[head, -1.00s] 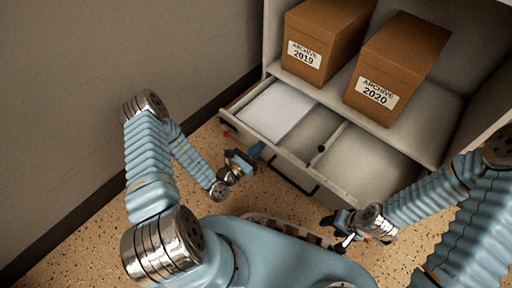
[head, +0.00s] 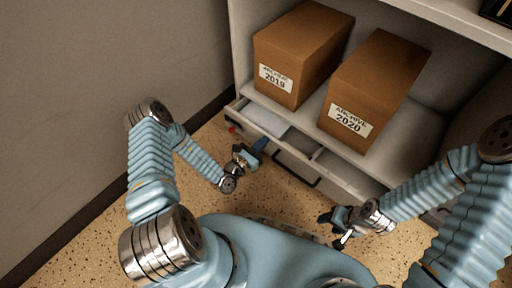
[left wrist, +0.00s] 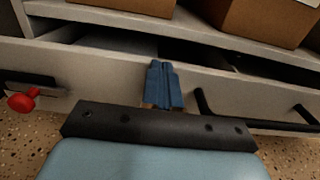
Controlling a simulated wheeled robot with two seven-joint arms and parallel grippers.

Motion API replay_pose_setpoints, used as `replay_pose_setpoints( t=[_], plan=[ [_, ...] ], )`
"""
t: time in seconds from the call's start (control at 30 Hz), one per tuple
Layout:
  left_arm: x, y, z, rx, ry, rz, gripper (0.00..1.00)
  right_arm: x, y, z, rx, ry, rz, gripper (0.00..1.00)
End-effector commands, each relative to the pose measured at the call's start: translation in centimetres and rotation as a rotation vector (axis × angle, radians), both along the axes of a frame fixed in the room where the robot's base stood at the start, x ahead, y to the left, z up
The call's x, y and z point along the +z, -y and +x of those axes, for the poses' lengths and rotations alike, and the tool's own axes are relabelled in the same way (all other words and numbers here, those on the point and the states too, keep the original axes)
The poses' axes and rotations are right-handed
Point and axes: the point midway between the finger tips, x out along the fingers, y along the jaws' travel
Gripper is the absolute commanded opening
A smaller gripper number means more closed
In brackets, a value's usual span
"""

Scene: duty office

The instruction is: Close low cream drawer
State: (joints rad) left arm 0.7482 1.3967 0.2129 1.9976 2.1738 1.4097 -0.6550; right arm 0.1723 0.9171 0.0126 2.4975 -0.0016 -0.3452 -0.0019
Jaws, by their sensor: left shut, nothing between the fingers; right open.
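The low cream drawer (head: 322,193) is partly open below the shelf in the head view. White paper (head: 264,120) lies in its left part, and a divider stands beside it. Its front panel fills the middle of the left wrist view (left wrist: 100,72), with a black bar handle (left wrist: 262,124) at right. My left gripper (head: 260,144) is shut and empty, its blue fingertips (left wrist: 163,85) at the drawer front, left of the handle; I cannot tell if they touch. My right gripper (head: 335,226) is open and empty, in front of the drawer's right part.
Two brown archive boxes, 2019 (head: 298,55) and 2020 (head: 372,90), stand on the shelf above the drawer. A wall (head: 90,70) bounds the left. Speckled floor lies in front.

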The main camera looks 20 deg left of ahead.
Motion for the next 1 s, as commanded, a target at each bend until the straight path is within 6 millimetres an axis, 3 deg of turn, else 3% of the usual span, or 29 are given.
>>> replay_pose_setpoints(
  t=[0.1,0.33,1.0],
  plan=[
    [0.0,0.8,2.2,-0.001,0.004,0.001,0.0,-0.1,0.0,0.0,0.0,-0.001,0.0,0.52],
    [0.0,1.7,4.6,0.0,0.001,-0.001,0.0,-0.2,0.0,0.0,0.0,0.0,0.0,0.52],
    [0.1,1.1,4.9,-0.001,0.0,0.001,0.0,0.1,0.0,0.0,0.0,0.0,0.0,0.52]
  ],
)
